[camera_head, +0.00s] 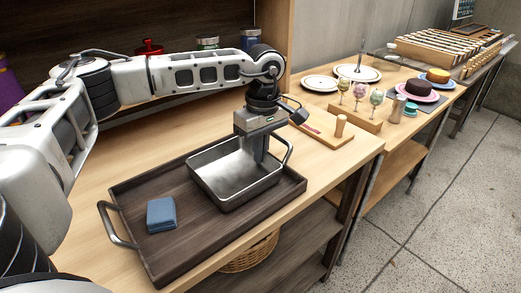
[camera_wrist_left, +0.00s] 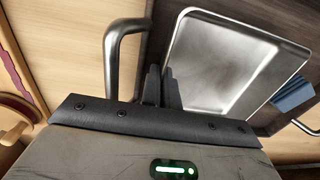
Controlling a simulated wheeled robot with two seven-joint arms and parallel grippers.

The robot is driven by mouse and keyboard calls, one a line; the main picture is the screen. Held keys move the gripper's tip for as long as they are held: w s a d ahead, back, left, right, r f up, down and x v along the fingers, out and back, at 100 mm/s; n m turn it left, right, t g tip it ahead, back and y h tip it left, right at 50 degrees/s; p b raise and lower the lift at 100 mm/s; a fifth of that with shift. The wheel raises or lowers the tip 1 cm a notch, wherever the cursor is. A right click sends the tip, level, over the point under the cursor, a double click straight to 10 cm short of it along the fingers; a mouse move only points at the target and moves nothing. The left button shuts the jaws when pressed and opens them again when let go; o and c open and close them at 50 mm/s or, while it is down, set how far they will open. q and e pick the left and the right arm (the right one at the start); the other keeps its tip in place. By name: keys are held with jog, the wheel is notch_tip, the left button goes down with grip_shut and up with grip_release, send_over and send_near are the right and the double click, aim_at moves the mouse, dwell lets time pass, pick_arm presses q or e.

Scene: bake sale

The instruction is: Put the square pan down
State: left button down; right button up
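The square pan (camera_head: 222,180) is metal, empty and roughly level, over the right half of a dark wooden tray (camera_head: 180,247). My left gripper (camera_head: 262,150) points down at the pan's far right wall. In the left wrist view, its fingers (camera_wrist_left: 162,88) are close together with the wall of the pan (camera_wrist_left: 225,65) between them, one finger inside and one outside. I cannot tell whether the pan's bottom touches the tray. My right gripper is not in view.
A folded blue cloth (camera_head: 161,214) lies on the tray, left of the pan. The tray has metal handles at its ends. A wooden board with a knob (camera_head: 338,128) stands to the right, with glasses, plates and cakes beyond. Bare wooden counter (camera_head: 105,160) lies behind the tray.

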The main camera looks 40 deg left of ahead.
pick_arm(q)
jog(key=shift+f, duration=0.2)
jog(key=c, duration=2)
grip_release()
jog(key=shift+o, duration=0.2)
jog(key=shift+r, duration=0.3)
notch_tip(320, 180, up, 12)
jog(key=shift+w+p, duration=0.25)
jog(key=shift+p, duration=0.15)
jog(key=shift+d, duration=0.1)
